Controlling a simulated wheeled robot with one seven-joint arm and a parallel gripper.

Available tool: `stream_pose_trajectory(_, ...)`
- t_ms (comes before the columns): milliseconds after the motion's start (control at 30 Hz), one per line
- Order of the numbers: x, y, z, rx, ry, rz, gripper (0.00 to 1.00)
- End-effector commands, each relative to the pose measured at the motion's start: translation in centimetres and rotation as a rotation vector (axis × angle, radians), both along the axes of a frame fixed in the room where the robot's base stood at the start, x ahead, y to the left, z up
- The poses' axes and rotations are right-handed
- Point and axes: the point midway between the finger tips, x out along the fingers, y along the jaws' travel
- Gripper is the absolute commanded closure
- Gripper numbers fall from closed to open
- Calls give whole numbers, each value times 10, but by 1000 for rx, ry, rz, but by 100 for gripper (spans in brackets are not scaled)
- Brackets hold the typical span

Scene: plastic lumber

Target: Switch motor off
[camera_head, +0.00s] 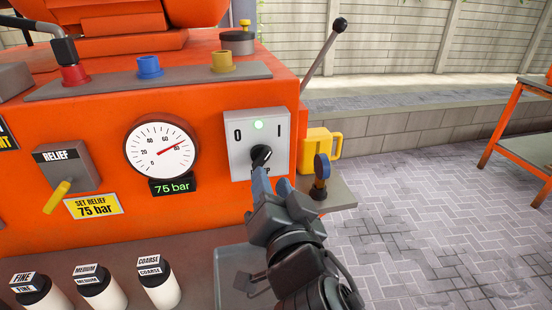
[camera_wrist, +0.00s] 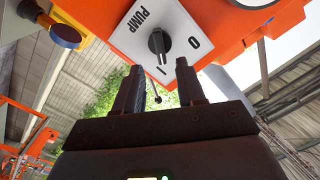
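The knob also shows in the wrist view (camera_wrist: 158,42), where the plate reads PUMP. My gripper (camera_head: 271,177) is just in front of the plate's lower part. In the wrist view its two fingers (camera_wrist: 157,70) are apart and empty, with the knob beyond the tips, roughly in line with the gap. Contact with the knob cannot be seen.
A pressure gauge (camera_head: 161,149) with a 75 bar display and a relief valve with a yellow handle (camera_head: 57,196) are to the left. Several bottles line the bottom left.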

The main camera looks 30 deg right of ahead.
Motion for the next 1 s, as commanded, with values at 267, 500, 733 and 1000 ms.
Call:
stream_pose_trajectory(267, 41, -14, 2, -1, 1, -1, 61)
stream_pose_trajectory(500, 59, -20, 0, -1, 1, 1, 61)
stream_pose_trajectory(733, 60, -20, 0, -1, 1, 1, 61)
stream_pose_trajectory(1000, 60, -20, 0, -1, 1, 1, 82)
